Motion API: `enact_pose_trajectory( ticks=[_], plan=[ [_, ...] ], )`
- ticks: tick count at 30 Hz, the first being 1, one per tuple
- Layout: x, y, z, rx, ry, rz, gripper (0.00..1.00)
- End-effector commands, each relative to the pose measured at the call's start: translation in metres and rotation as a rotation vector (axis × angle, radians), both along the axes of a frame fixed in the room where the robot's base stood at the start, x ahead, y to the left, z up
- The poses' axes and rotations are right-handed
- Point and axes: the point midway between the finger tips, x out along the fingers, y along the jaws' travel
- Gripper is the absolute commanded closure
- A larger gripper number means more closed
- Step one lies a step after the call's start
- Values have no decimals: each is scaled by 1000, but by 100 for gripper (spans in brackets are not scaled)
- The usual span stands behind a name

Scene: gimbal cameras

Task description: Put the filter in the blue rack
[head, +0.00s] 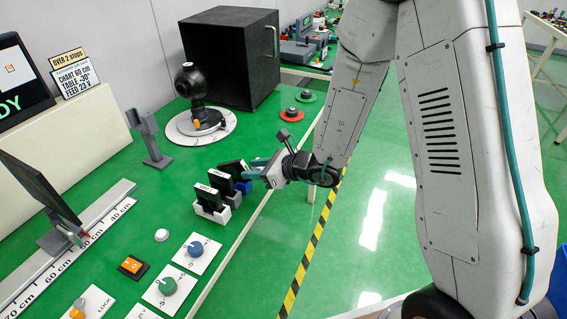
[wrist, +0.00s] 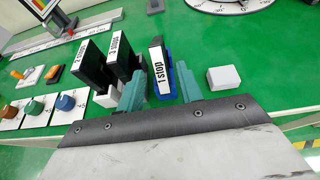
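A black filter with a white label reading "1 stop" (wrist: 158,66) stands upright in the blue rack (wrist: 168,60), which shows around its lower part. In the head view the blue rack (head: 243,187) is at the right end of a short row. My gripper (head: 258,167) is over this end of the row. Its teal fingers (wrist: 161,84) stand apart, one on each side of the labelled filter, and look open. Whether the left finger touches the filter is hard to tell. Two more labelled black filters (wrist: 92,60) (wrist: 120,45) stand to the left, one in a white rack (head: 215,212).
A small white block (wrist: 223,78) lies to the right of the fingers. Knobs on white plates (head: 167,286) and a ruled rail (head: 85,240) are at the left. A round dial base (head: 225,125) and a black box (head: 232,60) stand behind. Green table is clear between them.

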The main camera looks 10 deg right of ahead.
Motion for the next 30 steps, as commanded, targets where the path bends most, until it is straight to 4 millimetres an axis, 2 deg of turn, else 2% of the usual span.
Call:
enact_pose_trajectory(
  ticks=[6, 8, 11, 14, 15, 18, 20, 24, 26, 30],
  plan=[
    [-2, 1, 6, -2, -13, 18, 64],
    [-5, 4, 16, -7, -37, 52, 64],
    [-18, 11, 47, -28, -117, 165, 64],
    [-46, 19, 91, -78, -243, 350, 64],
    [-61, 20, 109, -106, -298, 435, 64],
    [-102, 18, 143, -198, -431, 646, 64],
    [-127, 12, 158, -264, -504, 769, 64],
    [-183, -13, 181, -453, -650, 1048, 64],
    [-205, -29, 186, -547, -697, 1163, 64],
    [-249, -75, 194, -799, -770, 1414, 64]
  ],
)
